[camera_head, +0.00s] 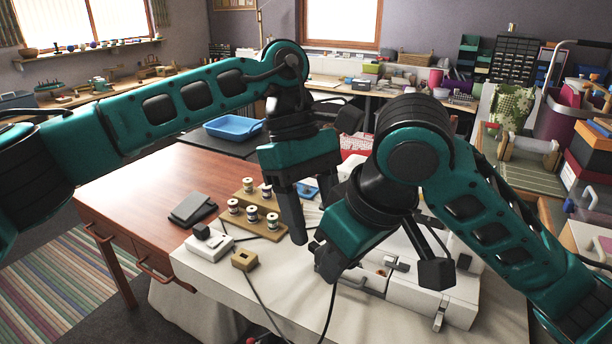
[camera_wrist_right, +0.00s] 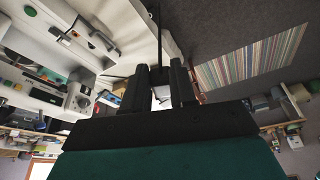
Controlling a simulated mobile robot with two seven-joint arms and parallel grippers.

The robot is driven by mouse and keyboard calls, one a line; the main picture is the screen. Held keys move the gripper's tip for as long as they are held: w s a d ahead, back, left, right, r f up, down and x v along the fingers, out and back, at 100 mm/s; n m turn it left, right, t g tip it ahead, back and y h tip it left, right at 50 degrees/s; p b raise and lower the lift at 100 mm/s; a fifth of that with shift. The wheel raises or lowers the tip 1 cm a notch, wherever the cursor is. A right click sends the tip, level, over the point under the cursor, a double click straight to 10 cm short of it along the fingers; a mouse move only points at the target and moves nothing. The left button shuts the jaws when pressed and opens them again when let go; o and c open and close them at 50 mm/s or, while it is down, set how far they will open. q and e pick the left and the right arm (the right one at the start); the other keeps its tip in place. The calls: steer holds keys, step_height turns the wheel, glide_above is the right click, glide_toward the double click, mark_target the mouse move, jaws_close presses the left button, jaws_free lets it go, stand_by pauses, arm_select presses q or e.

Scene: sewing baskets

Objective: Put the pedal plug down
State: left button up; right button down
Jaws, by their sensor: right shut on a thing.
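My right gripper (camera_head: 328,264) is low over the cloth at the front, beside the white sewing machine (camera_head: 448,300). It is shut on the pedal plug, which is mostly hidden by the fingers. A black cable (camera_head: 332,304) hangs from there past the cloth's front edge. In the right wrist view the fingertips (camera_wrist_right: 159,74) are close together, with a dark strand running up from them. My left gripper (camera_head: 310,205) points down over the table, behind and left of the right one. Its fingers are apart with nothing seen between them.
A tan block (camera_head: 244,260) and a white box (camera_head: 209,241) with a black top stand at the cloth's front left. A wooden rack (camera_head: 254,220) holds several thread spools. Dark flat pads (camera_head: 193,209) lie on the bare wood. A blue tray (camera_head: 233,128) sits farther back.

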arm_select(q)
steer(key=shift+x, duration=1.85)
steer(key=shift+c, duration=0.3)
steer(key=c, duration=0.8)
steer(key=o, duration=0.9)
steer(key=shift+c, duration=0.2)
steer(key=shift+r, duration=0.1)
